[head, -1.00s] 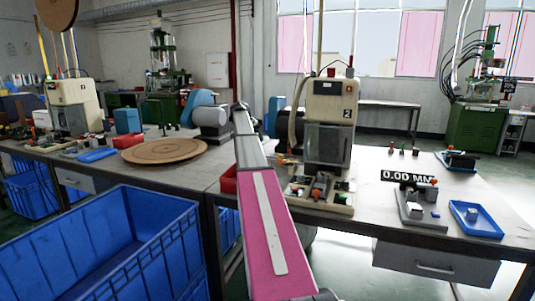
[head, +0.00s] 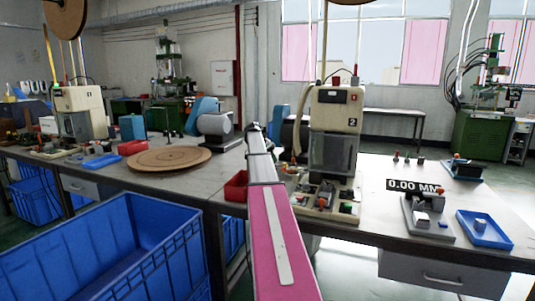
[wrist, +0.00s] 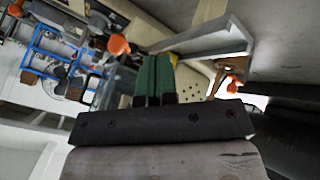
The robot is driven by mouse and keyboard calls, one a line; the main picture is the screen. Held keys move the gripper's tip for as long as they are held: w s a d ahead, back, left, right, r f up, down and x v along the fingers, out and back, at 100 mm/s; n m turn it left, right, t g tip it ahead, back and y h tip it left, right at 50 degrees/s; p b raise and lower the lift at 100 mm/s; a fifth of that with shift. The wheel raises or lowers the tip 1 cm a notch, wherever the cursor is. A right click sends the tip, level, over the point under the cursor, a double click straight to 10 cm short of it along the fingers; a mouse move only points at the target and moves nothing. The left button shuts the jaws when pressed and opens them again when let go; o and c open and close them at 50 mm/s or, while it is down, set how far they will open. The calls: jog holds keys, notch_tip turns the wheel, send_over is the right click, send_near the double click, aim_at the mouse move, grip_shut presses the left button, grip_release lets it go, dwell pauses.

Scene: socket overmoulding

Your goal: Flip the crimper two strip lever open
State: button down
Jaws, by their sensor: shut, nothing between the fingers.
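Crimper two (head: 335,140) is the cream machine marked 2 on the bench, right of my raised pink arm in the head view. Its base carries small fittings and an orange knob (head: 327,185). In the wrist view, an orange ball knob (wrist: 118,45) is close, left of my gripper (wrist: 156,62). A second orange knob (wrist: 234,85) is lower right, by a tan bracket. The green fingers are together and empty, below a pale grey metal plate (wrist: 205,42). I cannot tell which knob belongs to the strip lever. My gripper is hidden in the head view.
A gauge (head: 425,218) with a 0.00 MM display and a blue tray (head: 485,240) stand right of crimper two. A red bin (head: 235,187) is left of it. A cardboard reel (head: 168,158) lies further left. Blue crates (head: 150,262) stand in front of the bench.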

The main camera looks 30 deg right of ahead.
jog(key=shift+s+d+f, duration=0.15)
jog(key=shift+s+f, duration=0.05)
jog(key=shift+s, duration=0.6)
jog(key=shift+s+d+f, duration=0.15)
jog(key=shift+s+f, duration=0.05)
jog(key=shift+s, duration=0.55)
jog(key=shift+s+d+f, duration=0.15)
jog(key=shift+s+f, duration=0.05)
jog(key=shift+s, duration=0.6)
jog(key=shift+s+a+n+t+h, duration=0.2)
jog(key=shift+s+n+t+h, duration=0.1)
jog(key=shift+n, duration=0.4)
